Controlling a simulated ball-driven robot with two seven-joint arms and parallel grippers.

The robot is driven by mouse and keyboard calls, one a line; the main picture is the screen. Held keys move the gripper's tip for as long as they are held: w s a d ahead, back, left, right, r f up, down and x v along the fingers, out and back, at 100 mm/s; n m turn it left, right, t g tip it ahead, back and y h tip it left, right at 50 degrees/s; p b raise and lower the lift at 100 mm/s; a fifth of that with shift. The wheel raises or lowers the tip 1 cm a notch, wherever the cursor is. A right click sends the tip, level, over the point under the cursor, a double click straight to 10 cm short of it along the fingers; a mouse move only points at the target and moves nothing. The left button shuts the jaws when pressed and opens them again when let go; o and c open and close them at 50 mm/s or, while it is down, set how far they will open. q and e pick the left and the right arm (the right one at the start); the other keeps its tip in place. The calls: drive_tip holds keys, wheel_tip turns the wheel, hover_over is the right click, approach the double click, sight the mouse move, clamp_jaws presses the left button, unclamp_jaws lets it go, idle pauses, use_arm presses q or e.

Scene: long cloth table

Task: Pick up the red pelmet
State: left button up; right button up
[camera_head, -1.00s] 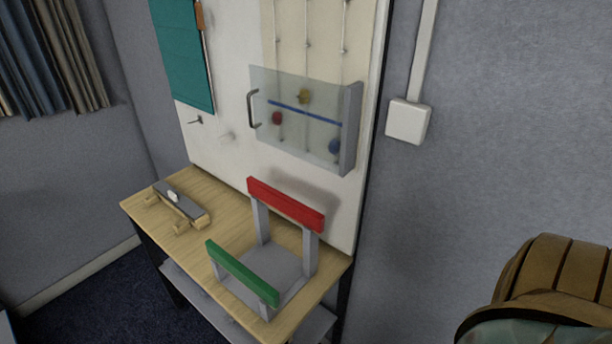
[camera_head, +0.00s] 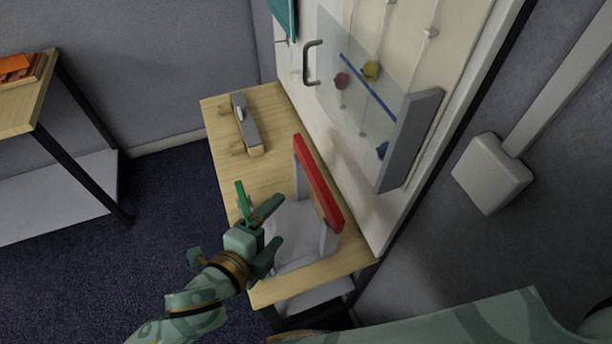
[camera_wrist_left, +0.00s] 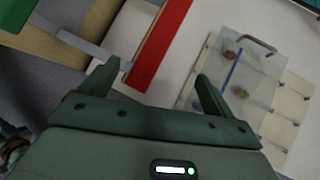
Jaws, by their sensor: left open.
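The red pelmet (camera_head: 318,185) is a long flat bar on top of grey uprights on the wooden table. It also shows in the left wrist view (camera_wrist_left: 158,45), running diagonally just beyond the fingertips. My left gripper (camera_head: 278,227) is open and empty, left of the pelmet and apart from it in the head view. In the left wrist view my left gripper (camera_wrist_left: 158,72) has its two fingers spread wide, with the pelmet's lower end ahead of the gap. My right gripper is not in view.
A green bar (camera_head: 241,200) stands beside my left gripper, partly hidden by it. A grey block on wooden feet (camera_head: 244,122) sits at the table's far end. A clear panel with a handle (camera_head: 352,85) juts from the white board behind. Another table (camera_head: 30,100) stands at left.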

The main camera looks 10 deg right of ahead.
use_arm(q)
drive_tip(key=b, duration=0.2)
approach(313, 183)
drive_tip(key=x, duration=0.4)
drive_tip(key=shift+s+d+r, duration=0.1)
drive_tip(key=shift+s+d, duration=0.05)
drive_tip(key=shift+d, duration=0.1)
drive_tip(key=b+x, duration=0.1)
drive_tip(key=x, duration=0.4)
drive_tip(key=shift+w+a, duration=0.15)
drive_tip(key=shift+w, duration=0.05)
drive_tip(key=c, duration=1.1)
